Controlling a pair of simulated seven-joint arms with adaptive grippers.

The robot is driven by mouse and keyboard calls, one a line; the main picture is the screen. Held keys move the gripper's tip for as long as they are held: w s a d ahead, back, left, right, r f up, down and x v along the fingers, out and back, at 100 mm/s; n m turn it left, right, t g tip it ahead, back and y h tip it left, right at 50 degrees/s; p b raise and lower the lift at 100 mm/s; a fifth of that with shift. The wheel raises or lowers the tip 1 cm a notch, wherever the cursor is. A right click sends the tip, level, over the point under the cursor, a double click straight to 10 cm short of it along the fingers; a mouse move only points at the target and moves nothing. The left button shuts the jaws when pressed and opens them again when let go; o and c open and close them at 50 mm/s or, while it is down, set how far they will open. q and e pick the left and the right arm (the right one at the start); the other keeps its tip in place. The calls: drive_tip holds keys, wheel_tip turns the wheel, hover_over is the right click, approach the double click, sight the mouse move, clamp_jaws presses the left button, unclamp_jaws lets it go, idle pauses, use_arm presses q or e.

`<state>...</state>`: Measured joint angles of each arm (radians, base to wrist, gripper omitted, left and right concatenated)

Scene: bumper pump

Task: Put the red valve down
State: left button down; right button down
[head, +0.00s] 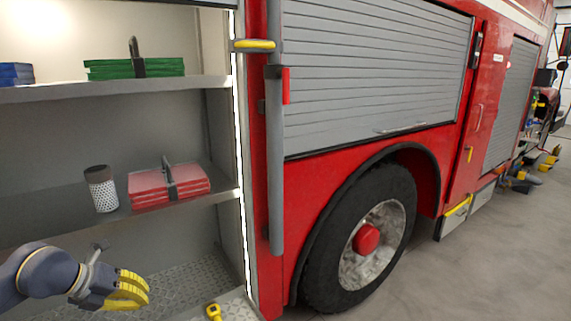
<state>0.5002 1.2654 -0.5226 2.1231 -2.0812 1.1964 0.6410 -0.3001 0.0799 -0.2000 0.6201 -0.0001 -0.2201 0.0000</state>
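My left gripper (128,289) is at the lower left, in front of the open compartment and below its middle shelf. Its yellow fingers lie close together, and I cannot tell from this angle whether they are open or shut. No red valve shows in or around the fingers. I cannot pick out a separate red valve for certain; a small red part (286,86) sits on the grey vertical post beside the shutter.
The middle shelf (40,222) holds a dark-topped canister (101,189) and a red strapped bundle (170,187). A green bundle (135,67) lies on the upper shelf. A small yellow object (213,312) is at the bottom edge. The wheel (330,266) and floor are right.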

use_arm(q)
drive_tip(key=s+d+f+m+g+h, duration=0.1)
drive_tip(key=d+m, duration=0.1)
drive_tip(key=d, duration=1.5)
drive_tip(key=shift+f, duration=0.4)
drive_tip(key=shift+a, duration=0.1)
